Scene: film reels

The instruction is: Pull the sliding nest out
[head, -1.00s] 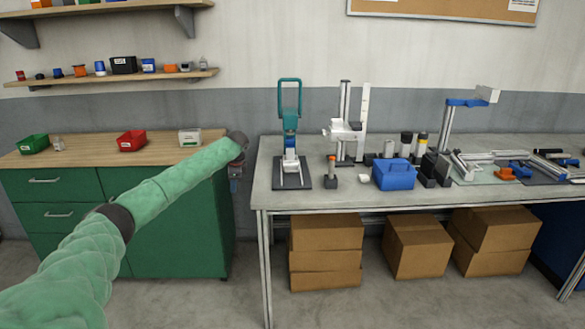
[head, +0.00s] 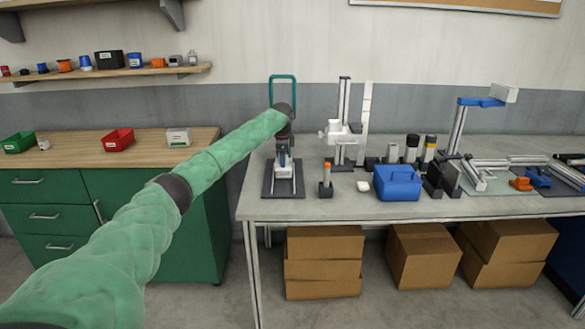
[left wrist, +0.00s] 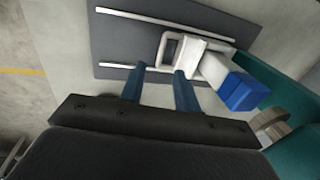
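The sliding nest (left wrist: 188,46) is a white block with a loop-shaped handle, seen in the left wrist view between two pale rails on a dark base plate (left wrist: 125,42). The plate belongs to a press with a teal lever frame (head: 283,77) on the bench. My right gripper is not in view.
A blue block (left wrist: 238,92) and the teal press body (left wrist: 292,100) are close beside the left gripper. A small post with an orange top (head: 326,180), a white stand (head: 345,130) and a blue bin (head: 398,184) stand to the right on the bench (head: 300,213).

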